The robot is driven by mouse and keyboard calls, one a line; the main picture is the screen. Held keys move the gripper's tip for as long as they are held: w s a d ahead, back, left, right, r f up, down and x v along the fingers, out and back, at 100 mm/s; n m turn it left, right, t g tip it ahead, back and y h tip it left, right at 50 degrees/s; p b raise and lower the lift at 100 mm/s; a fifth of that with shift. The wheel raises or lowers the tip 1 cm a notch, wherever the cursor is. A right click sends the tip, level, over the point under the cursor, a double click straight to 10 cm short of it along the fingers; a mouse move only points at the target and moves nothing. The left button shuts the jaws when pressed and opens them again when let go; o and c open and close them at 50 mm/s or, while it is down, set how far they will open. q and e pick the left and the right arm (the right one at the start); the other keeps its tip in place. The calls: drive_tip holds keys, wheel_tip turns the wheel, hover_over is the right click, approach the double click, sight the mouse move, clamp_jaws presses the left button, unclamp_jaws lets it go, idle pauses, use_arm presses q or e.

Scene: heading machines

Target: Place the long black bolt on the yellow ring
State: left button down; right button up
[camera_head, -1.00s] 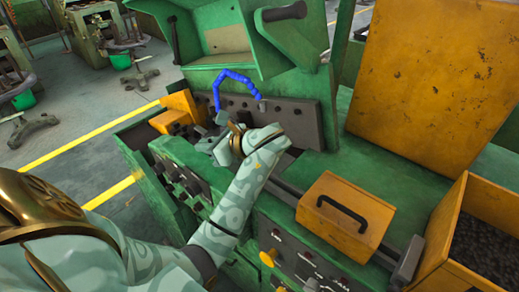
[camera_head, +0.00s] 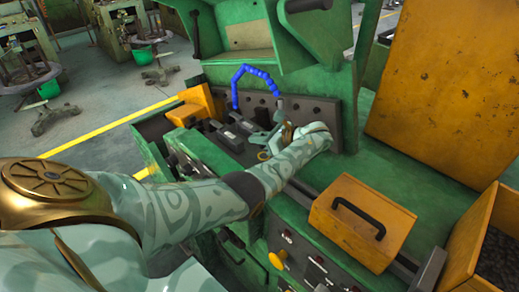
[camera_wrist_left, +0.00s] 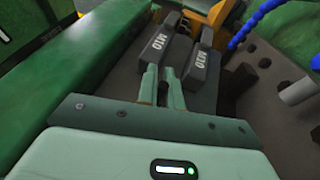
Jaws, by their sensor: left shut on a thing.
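My left gripper (camera_head: 262,140) is over the green machine's dark block area in the head view. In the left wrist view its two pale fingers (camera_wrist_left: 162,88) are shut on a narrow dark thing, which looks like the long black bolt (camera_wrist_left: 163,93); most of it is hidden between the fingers. The ring cannot be made out in the wrist view. My right gripper is not in view.
Dark blocks marked M10 (camera_wrist_left: 178,52) lie just beyond the fingers. A blue jointed hose (camera_head: 240,75) arches up behind. A yellow box with a black handle (camera_head: 362,222) sits to the right, and a yellow bin (camera_head: 462,238) stands farther right. A green wall (camera_wrist_left: 75,75) runs along the left.

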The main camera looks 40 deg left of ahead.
sight(260, 154)
use_arm(q)
drive_tip(key=f, duration=0.1)
drive_tip(key=f+b, duration=0.1)
drive_tip(key=f, duration=0.1)
drive_tip(key=shift+w+f, duration=0.3)
drive_tip(key=shift+f, duration=0.05)
drive_tip(key=shift+r, duration=0.1)
drive_tip(key=c, duration=2)
unclamp_jaws()
drive_tip(key=shift+f, duration=0.2)
drive_tip(key=o, duration=0.5)
drive_tip(key=shift+c, duration=0.2)
